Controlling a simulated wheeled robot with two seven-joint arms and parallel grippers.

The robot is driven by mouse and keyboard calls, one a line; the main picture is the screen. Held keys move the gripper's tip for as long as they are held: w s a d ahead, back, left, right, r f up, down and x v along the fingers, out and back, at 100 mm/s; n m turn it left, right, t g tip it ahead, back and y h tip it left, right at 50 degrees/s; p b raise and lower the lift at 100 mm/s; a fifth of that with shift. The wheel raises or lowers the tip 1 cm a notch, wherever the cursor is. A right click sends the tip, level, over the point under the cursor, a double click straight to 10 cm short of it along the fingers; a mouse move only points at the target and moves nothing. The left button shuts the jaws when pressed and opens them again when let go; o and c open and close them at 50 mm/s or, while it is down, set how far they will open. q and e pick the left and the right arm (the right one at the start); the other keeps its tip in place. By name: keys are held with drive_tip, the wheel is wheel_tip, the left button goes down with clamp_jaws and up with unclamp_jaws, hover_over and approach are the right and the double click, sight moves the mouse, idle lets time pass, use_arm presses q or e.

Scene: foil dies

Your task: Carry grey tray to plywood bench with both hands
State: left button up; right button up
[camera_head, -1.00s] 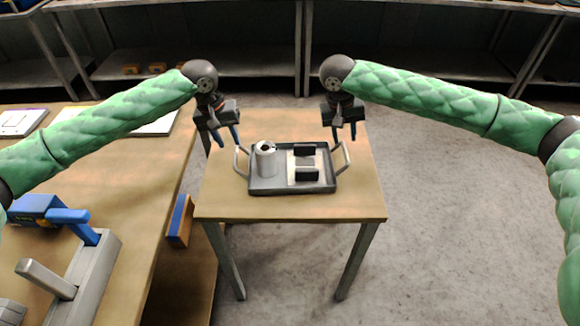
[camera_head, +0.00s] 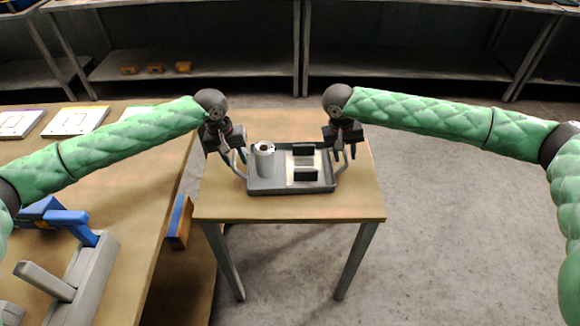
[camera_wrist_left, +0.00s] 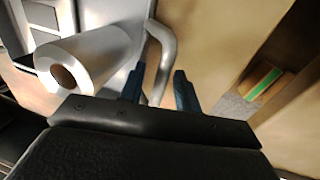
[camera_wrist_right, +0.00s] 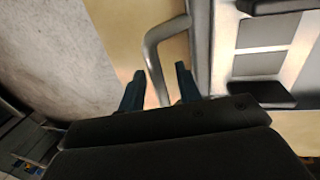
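The grey tray (camera_head: 262,186) sits flat on a small wooden table. It carries a white cylinder (camera_head: 264,160) and a light plate with two dark blocks (camera_head: 305,163). My left gripper (camera_head: 234,158) is at the tray's left handle, and in the left wrist view the handle (camera_wrist_left: 160,62) lies between its spread blue fingers (camera_wrist_left: 158,88). My right gripper (camera_head: 345,155) is at the right handle, and in the right wrist view that handle (camera_wrist_right: 155,60) lies between its spread fingers (camera_wrist_right: 160,85). Neither gripper is closed on a handle.
A larger wooden workbench (camera_head: 140,215) stands at the left, holding a grey fixture with a blue lever (camera_head: 75,225) and several flat sheets. A blue and orange box (camera_head: 178,220) is by its side. Metal shelves (camera_head: 200,65) line the back. The floor at right is clear.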

use_arm(q)
clamp_jaws()
use_arm(e)
clamp_jaws()
use_arm(q)
drive_tip(key=shift+w+r, duration=0.1)
drive_tip(key=shift+r, duration=0.15)
use_arm(e)
drive_tip(key=shift+r, duration=0.3)
